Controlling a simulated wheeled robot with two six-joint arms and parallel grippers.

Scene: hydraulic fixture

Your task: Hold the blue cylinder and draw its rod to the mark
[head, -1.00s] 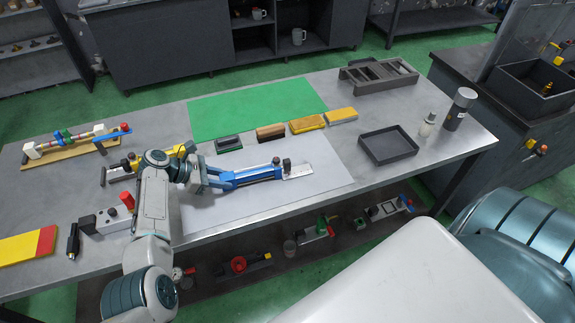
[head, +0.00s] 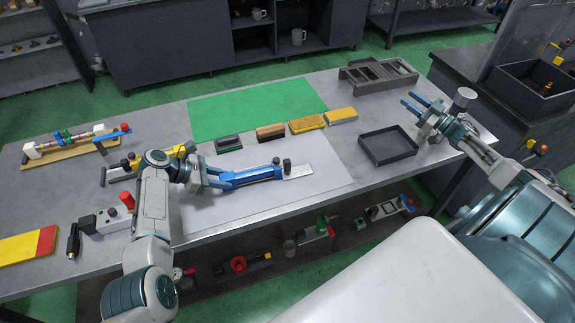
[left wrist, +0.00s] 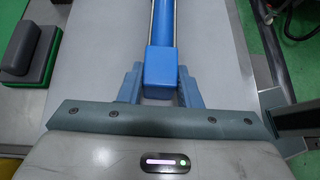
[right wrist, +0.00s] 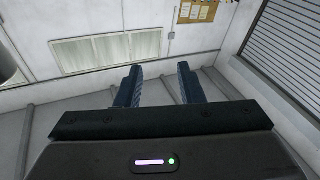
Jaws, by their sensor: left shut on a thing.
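The blue cylinder (head: 250,175) lies on the pale mat in the middle of the table. Its blue end block (left wrist: 160,72) sits between the fingers in the left wrist view. My left gripper (head: 215,180) is shut on this near-left end. At the cylinder's other end are a dark upright knob (head: 287,166) and a flat silver strip (head: 299,171). I cannot make out the rod or a mark on it. My right gripper (head: 414,103) is open and empty, raised over the table's right side, well apart from the cylinder.
A dark empty tray (head: 388,146) lies between the mat (head: 322,185) and my right gripper. Several blocks, including a yellow one (head: 307,124), line the mat's back edge. A green mat (head: 255,105) lies behind. A grey canister (head: 464,98) stands beside my right gripper.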

